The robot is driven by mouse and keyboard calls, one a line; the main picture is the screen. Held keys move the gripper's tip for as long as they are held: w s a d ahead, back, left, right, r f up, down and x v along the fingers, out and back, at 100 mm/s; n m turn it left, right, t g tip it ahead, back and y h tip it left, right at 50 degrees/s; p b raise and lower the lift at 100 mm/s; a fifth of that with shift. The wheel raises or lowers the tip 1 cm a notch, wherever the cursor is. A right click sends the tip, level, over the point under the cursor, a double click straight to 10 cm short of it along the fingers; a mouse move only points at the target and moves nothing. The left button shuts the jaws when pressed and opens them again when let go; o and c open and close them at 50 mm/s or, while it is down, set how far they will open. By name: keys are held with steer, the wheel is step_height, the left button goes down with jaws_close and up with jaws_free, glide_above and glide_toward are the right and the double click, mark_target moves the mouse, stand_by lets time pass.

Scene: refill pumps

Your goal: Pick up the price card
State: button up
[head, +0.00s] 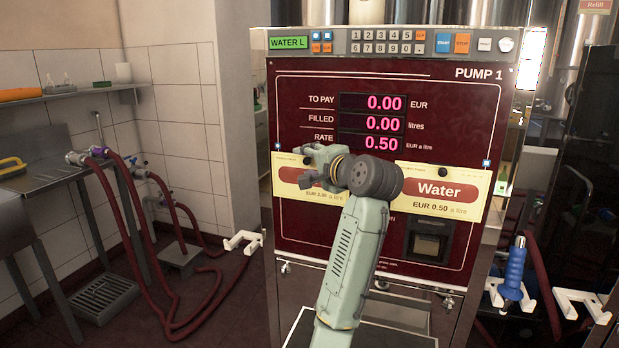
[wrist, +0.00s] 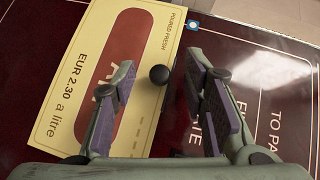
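Two cream price cards with red labels are on the dark red pump front. The left card (head: 322,196) reads EUR 2.30 a litre and is partly covered by my gripper (head: 310,168) in the head view. The right card (head: 461,207) reads Water, EUR 0.50 a litre. In the wrist view the left card (wrist: 72,60) fills the left side, tilted in the picture, with a black round knob (wrist: 159,74) near its edge. My gripper (wrist: 160,82) is open, its purple-padded fingers on either side of the knob. I cannot tell whether they touch the card.
Pump 1 (head: 400,246) has a display and a button row (head: 388,42) above the cards. A blue nozzle (head: 514,275) hangs at the right beside white holders (head: 582,305). Red hoses (head: 115,215) and a metal sink stand (head: 40,180) are at the left.

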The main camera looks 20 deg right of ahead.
steer(key=shift+c, duration=0.4)
jaws_close()
steer(key=shift+s+d+r, duration=0.1)
steer(key=shift+s+r, duration=0.2)
steer(key=s+d+r+b, duration=0.2)
steer(key=s+r, duration=0.5)
steer(key=s, duration=0.6)
steer(key=shift+d+r+b, duration=0.2)
steer(key=shift+d+b, duration=0.2)
steer(key=shift+b, duration=0.2)
steer(key=shift+s+a, duration=0.1)
steer(key=shift+s, duration=0.1)
